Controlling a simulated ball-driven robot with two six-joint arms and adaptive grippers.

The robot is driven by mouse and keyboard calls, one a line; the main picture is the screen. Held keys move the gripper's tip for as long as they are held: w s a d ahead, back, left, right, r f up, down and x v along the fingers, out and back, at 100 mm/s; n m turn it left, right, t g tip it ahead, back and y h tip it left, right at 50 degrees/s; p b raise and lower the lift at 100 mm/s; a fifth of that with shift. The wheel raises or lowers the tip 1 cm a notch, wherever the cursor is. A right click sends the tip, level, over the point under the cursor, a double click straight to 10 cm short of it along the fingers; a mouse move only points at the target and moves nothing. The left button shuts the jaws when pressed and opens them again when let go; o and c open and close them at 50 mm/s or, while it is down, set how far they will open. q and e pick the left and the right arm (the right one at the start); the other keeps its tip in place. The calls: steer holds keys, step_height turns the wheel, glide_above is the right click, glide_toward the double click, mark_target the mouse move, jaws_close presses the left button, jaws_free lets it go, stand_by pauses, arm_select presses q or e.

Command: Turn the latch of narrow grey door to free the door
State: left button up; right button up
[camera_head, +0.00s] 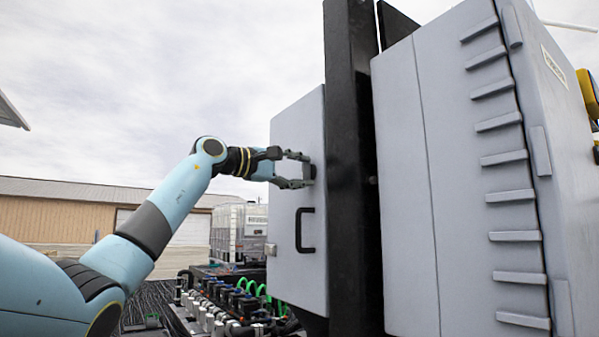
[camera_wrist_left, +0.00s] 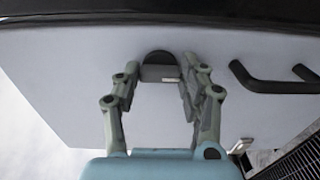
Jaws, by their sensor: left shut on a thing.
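The narrow grey door (camera_head: 292,265) stands at the centre of the head view, against a black post, and looks closed. It fills much of the left wrist view (camera_wrist_left: 60,85). Its latch, a dark round-topped knob (camera_wrist_left: 159,66), sits between my left gripper's fingertips in the left wrist view. My left gripper (camera_head: 308,170) is shut on the latch, near the door's post-side edge in the head view; the fingers hide most of the latch there. A black handle (camera_head: 300,230) is on the door below the gripper, and shows to the right in the left wrist view (camera_wrist_left: 275,83). My right gripper is not in view.
A black post (camera_head: 349,190) stands right beside the door. A large grey ribbed cabinet (camera_head: 405,190) fills the right side. Valves and green hoses (camera_head: 235,305) lie low at the door's left, with a caged white tank (camera_head: 240,232) behind. Open air lies left of the door.

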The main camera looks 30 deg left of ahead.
arm_select(q)
steer(key=shift+f, duration=0.1)
steer(key=o, duration=1.1)
steer(key=shift+o, duration=0.3)
steer(key=v, duration=1.2)
